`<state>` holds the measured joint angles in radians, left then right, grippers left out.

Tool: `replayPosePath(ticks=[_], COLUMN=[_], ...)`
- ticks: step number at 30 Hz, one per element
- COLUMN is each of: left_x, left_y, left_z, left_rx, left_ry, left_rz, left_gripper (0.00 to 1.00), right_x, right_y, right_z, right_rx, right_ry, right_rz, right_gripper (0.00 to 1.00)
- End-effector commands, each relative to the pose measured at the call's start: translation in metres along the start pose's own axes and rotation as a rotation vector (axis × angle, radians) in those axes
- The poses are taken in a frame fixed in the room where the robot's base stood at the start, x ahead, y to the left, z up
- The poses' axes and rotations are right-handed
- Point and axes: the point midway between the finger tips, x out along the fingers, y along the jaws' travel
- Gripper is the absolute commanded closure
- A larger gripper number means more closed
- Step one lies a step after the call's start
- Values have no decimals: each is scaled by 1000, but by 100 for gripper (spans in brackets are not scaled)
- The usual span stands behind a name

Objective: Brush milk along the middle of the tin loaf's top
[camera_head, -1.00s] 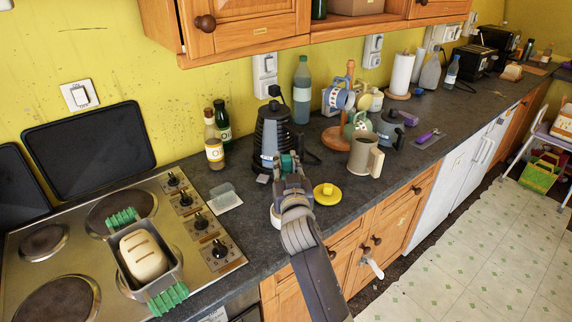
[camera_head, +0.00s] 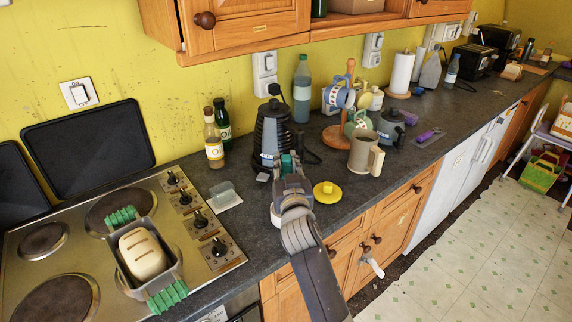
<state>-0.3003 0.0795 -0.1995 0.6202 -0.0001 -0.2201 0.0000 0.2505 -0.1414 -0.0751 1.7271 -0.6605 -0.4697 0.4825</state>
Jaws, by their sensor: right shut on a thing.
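The pale tin loaf (camera_head: 142,254) with slashes across its top sits in a grey tin (camera_head: 177,262) on the hob at the lower left. Green grips (camera_head: 167,295) show at both ends of the tin. My right gripper (camera_head: 288,167) is over the counter in front of the dark kettle, well to the right of the loaf. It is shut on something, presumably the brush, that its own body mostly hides. A pale round dish (camera_head: 275,214) is partly hidden behind my right arm; I cannot see its contents. My left gripper is out of view.
Bottles (camera_head: 213,140) stand by the wall. A small clear box (camera_head: 223,194) lies between hob and gripper.

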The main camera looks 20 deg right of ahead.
Motion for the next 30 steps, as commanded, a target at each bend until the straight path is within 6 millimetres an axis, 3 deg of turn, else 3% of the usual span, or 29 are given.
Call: replayPosePath(ticks=[5,30], left_x=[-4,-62], left_y=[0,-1], left_z=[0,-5], left_rx=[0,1], left_ry=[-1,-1], left_rz=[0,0], left_gripper=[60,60], right_x=[0,0], right_y=[0,0], right_z=[-3,-70], right_rx=[0,1], right_ry=[-5,-1], right_rz=[1,0], right_gripper=[100,100])
